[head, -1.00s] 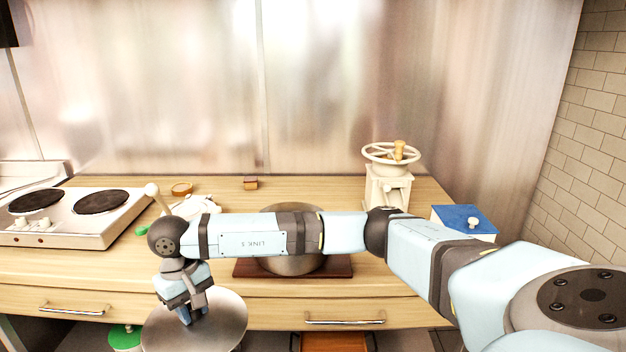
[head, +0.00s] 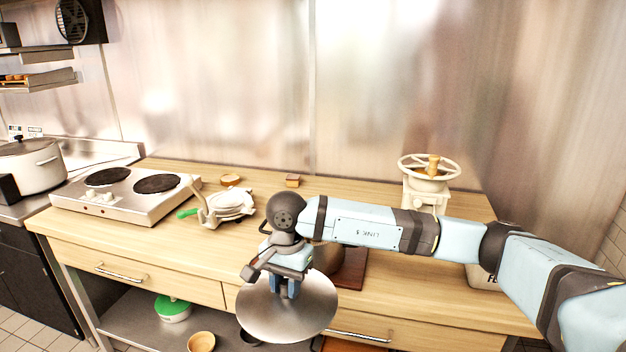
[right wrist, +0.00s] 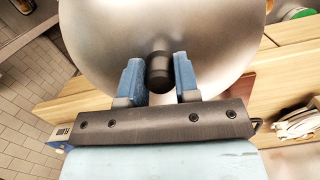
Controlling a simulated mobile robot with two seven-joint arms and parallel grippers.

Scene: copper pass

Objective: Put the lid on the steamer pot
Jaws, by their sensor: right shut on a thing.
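A wide round steel lid (head: 315,312) hangs in front of the counter's front edge. My right gripper (head: 288,290) is shut on its black knob, from above. In the right wrist view the knob (right wrist: 159,72) sits between the blue fingers, with the lid (right wrist: 215,30) spread beyond it. My left gripper is not in view.
A two-plate hob (head: 125,195) and a pale press-like tool with a green tip (head: 225,205) are on the left of the counter (head: 130,240). A hand-wheel press (head: 425,185) stands at the back right. Another lidded pot (head: 32,168) is at far left.

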